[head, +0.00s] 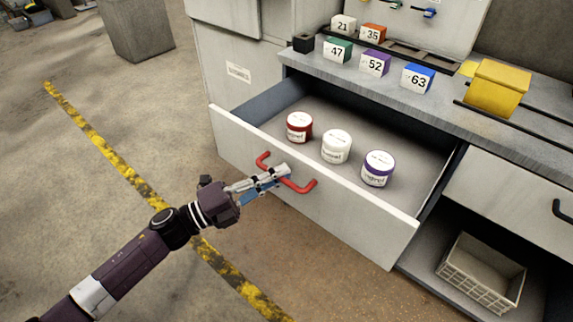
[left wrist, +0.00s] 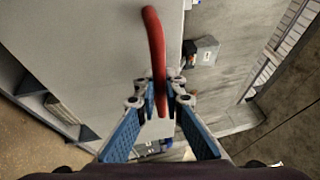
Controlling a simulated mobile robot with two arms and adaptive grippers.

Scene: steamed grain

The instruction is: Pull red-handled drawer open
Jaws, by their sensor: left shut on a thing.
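The drawer (head: 340,192) stands open, pulled well out from the workbench. Its red handle (head: 305,187) is on the white front panel, and the handle also shows in the left wrist view (left wrist: 154,45). My left gripper (head: 279,174) is shut on the red handle, with its fingers on either side of the bar; in the left wrist view the fingertips (left wrist: 161,92) meet around the handle. Inside the drawer stand a red jar (head: 299,127), a white jar (head: 336,147) and a purple jar (head: 377,169). My right gripper is not in view.
Numbered blocks, such as the blue one (head: 417,78), and a yellow box (head: 497,88) are on the benchtop. A pale crate (head: 481,273) sits on the lower shelf at right. A yellow-black stripe (head: 110,145) crosses the open floor at left.

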